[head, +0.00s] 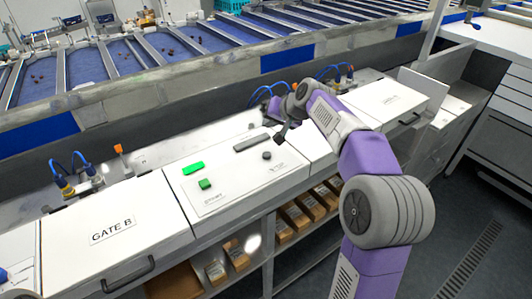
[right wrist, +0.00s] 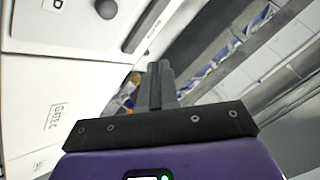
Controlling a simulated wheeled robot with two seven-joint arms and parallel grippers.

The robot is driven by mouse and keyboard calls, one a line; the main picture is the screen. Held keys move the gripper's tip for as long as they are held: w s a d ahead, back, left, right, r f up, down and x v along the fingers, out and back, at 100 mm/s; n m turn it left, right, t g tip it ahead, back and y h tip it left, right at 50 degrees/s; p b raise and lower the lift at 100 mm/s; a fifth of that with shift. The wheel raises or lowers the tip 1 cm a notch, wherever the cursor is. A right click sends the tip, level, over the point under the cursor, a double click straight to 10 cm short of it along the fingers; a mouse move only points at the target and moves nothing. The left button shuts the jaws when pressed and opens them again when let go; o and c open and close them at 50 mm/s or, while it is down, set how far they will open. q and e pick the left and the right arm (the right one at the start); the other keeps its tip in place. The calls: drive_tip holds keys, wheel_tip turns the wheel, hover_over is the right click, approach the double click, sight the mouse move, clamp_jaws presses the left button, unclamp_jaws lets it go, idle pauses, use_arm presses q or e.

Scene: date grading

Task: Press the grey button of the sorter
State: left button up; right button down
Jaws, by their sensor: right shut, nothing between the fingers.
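The grey button (head: 267,155) is a small dark round knob on the right half of the white sorter panel (head: 232,196), with a short label beneath it. It also shows as a round grey knob at the top of the right wrist view (right wrist: 106,9). My right gripper (head: 279,139) is shut and empty, just up and right of the button in the head view, apart from it. Its closed fingers show in the right wrist view (right wrist: 160,72), pointing past the button's right side. My left gripper is not in view.
A green button (head: 205,184), a green lit bar (head: 193,168) and a grey bar (head: 252,143) share the panel. White lids flank it: Gate B (head: 110,236) at left, another (head: 385,100) at right. Cardboard boxes (head: 297,216) stand on a shelf below.

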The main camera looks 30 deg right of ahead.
sight(269, 155)
wheel_tip(269, 155, down, 9)
drive_tip(key=b, duration=0.7)
drive_tip(key=shift+w+b, duration=0.1)
drive_tip(key=shift+b, duration=0.2)
idle(1.5)
drive_tip(key=shift+f+b, duration=0.35)
drive_tip(key=shift+f+b, duration=0.35)
drive_tip(key=shift+f, duration=0.15)
idle(0.6)
drive_tip(key=shift+r, duration=0.1)
drive_tip(key=shift+r+p, duration=0.8)
drive_tip(key=shift+r, duration=0.05)
